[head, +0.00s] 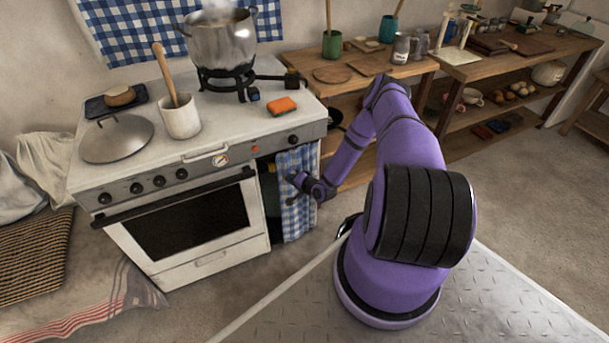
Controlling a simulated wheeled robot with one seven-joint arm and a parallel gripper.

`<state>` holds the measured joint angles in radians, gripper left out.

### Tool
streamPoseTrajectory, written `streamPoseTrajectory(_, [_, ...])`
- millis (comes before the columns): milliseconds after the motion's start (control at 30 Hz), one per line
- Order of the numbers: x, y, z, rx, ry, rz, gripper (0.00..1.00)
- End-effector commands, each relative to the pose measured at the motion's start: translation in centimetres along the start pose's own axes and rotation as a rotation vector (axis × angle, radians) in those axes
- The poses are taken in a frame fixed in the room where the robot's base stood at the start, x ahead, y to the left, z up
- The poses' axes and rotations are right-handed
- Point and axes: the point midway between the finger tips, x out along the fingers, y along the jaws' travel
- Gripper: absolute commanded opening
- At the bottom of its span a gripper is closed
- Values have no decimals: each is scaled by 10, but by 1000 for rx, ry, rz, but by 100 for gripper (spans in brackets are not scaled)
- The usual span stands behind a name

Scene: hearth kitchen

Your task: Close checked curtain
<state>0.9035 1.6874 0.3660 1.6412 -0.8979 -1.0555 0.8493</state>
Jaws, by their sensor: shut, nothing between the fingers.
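The blue-and-white checked curtain (298,219) hangs below the worktop, right of the oven door. It covers the right part of an opening there. A dark gap (269,196) shows to the curtain's left, with something greenish and yellow inside, too small to tell. My gripper (296,189) is shut and empty, in front of the curtain at about mid-height, pointing left. It hides part of the cloth. I cannot tell whether it touches the curtain.
The white stove (190,225) stands left, with a steaming pot (221,40), a utensil crock (180,118) and an orange sponge (282,106) on top. A wooden shelf unit (350,83) stands behind my arm. Another checked cloth (130,30) hangs on the wall.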

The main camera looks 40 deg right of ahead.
Motion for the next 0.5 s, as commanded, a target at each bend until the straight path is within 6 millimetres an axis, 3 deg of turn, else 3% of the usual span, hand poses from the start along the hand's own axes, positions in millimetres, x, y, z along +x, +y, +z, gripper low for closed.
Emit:
streamPoseTrajectory(200, [18, -21, 42, 1, -1, -2, 0])
streamPoseTrajectory(500, [29, -33, 66, 1, 1, 0, 0])
